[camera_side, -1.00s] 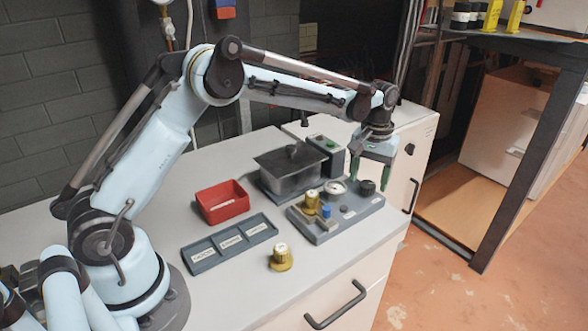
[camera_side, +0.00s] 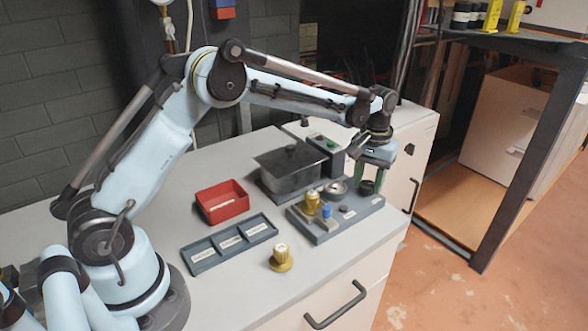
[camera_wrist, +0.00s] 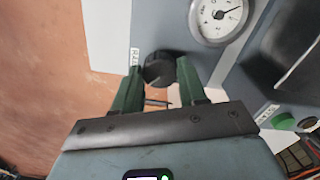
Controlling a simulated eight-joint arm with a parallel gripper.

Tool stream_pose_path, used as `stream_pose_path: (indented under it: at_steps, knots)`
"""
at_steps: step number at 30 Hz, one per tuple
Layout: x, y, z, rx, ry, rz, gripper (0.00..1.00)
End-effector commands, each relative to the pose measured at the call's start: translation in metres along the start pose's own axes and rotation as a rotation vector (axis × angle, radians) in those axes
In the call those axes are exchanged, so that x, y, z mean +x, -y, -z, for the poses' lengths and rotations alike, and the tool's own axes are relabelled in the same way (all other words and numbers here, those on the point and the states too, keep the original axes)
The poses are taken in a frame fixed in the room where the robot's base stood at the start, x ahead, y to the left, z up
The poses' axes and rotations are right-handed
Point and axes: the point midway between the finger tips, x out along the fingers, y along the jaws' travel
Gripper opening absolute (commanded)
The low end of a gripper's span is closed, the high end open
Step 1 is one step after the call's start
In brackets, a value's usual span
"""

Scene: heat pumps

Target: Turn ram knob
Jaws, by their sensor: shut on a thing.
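The ram knob is a black round knob (camera_side: 367,187) at the right end of the grey panel block (camera_side: 330,226). In the wrist view the knob (camera_wrist: 160,68) sits between the two green fingers, beside a small white label (camera_wrist: 134,57) that seems to read RAM. My gripper (camera_side: 369,178) points down over the knob, one finger on each side, and is shut on it. The gripper also shows in the wrist view (camera_wrist: 160,85). The fingers hide part of the knob's sides.
The panel also carries a round gauge (camera_side: 335,189), a brass valve (camera_side: 311,203) and a blue part (camera_side: 326,211). A lidded grey box (camera_side: 290,170), a red bin (camera_side: 222,202), a labelled tray (camera_side: 230,243) and a loose brass knob (camera_side: 281,258) are to the left.

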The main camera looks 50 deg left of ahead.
Motion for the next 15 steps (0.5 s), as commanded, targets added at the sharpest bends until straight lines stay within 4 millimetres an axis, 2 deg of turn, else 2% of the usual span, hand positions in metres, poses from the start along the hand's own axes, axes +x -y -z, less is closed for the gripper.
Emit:
stream_pose_path:
  at_steps: [9,15]
  knots:
    - [-0.0002,0.0000,0.0005,0.240,0.000,0.000,0.11]
    - [-0.0002,-0.0001,0.0007,0.270,-0.001,0.000,0.11]
